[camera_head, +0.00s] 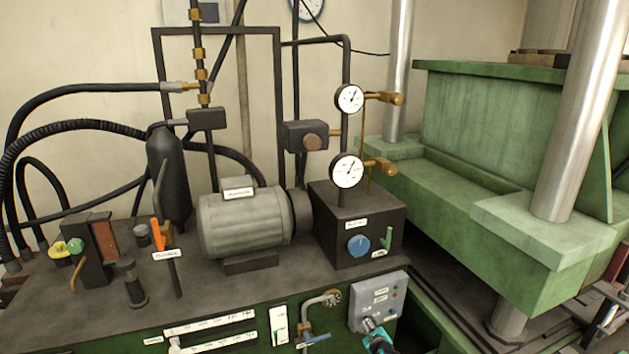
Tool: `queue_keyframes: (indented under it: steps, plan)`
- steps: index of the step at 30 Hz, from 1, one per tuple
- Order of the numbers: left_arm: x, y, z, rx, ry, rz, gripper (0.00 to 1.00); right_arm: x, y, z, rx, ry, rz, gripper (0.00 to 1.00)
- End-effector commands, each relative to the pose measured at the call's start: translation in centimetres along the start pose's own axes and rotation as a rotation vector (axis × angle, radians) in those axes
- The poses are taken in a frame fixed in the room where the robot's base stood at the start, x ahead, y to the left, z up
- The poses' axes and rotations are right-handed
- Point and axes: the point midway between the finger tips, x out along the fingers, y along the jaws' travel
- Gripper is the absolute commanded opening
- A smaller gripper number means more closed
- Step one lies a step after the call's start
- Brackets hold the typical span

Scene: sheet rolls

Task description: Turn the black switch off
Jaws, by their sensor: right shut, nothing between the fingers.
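A grey control panel (366,292) with small labels and small knobs or lights is on the green front of the machine, at the bottom centre-right. My right gripper (370,324), with teal and dark parts, comes up from the bottom edge and is shut. Its tips overlap the lower left part of the panel; I cannot tell whether they touch it. A small dark control (394,311) shows on the panel to the right of the tips. I cannot tell whether it is the black switch, or which way it is set. The gripper hides part of the panel. My left gripper is not in view.
Above are a dark box with a blue knob (359,245), two gauges and a grey motor (243,225). A green press (508,140) with steel columns stands at the right.

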Motion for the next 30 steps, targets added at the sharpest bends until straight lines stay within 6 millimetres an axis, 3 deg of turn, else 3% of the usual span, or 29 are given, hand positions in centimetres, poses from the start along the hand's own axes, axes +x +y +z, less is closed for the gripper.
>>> queue_keyframes:
  steps: [30]
  plan:
    - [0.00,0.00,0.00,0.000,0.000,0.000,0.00,-0.20,1.15,0.37,-0.001,0.000,0.001,0.00]
